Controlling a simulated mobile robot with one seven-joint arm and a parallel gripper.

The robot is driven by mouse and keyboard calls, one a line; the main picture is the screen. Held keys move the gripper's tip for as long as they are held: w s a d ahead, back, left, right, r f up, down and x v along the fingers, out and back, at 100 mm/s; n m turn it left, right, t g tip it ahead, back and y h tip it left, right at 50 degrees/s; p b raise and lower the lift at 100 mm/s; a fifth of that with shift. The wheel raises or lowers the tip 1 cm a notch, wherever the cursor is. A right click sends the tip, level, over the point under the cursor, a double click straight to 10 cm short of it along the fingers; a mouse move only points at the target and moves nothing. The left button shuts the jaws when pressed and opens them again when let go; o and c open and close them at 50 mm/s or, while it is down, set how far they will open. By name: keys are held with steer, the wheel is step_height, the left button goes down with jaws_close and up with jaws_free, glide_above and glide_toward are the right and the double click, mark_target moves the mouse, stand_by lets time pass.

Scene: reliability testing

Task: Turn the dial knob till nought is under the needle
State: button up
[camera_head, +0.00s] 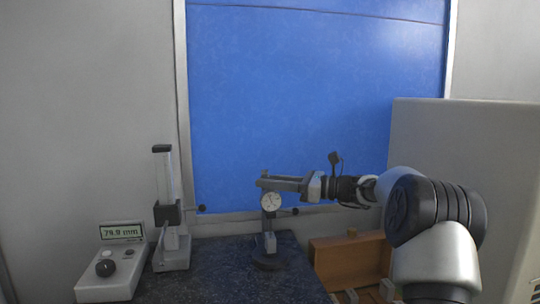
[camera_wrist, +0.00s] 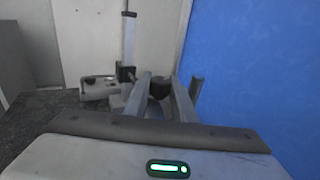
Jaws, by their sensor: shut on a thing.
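A dial gauge (camera_head: 270,201) with a white round face is mounted on a dark stand (camera_head: 268,262) on the table, facing the head camera. Its needle and numbers are too small to read. My gripper (camera_head: 263,182) reaches in from the right, level, with its fingertips at the top of the gauge. In the wrist view my gripper (camera_wrist: 160,80) has its two grey fingers on either side of a dark rounded knob (camera_wrist: 159,88), and it is shut on it. The fingers partly hide the knob, and the dial face does not show in the wrist view.
A grey box with a display and black knob (camera_head: 105,268) stands at the left. Beside it is an upright height gauge (camera_head: 165,205). A blue panel (camera_head: 315,100) is behind. The dark tabletop (camera_head: 215,275) has free room.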

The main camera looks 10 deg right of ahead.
steer(key=shift+r+n+g+y+p, duration=0.1)
steer(key=shift+n+g+y+p, duration=0.8)
steer(key=shift+n+g+p, duration=1.15)
steer(key=shift+g+p, duration=0.65)
steer(key=shift+p, duration=0.15)
steer(key=o, duration=1.1)
steer(key=shift+a+m, duration=0.15)
steer(key=shift+m, duration=0.1)
steer(key=shift+c, duration=0.2)
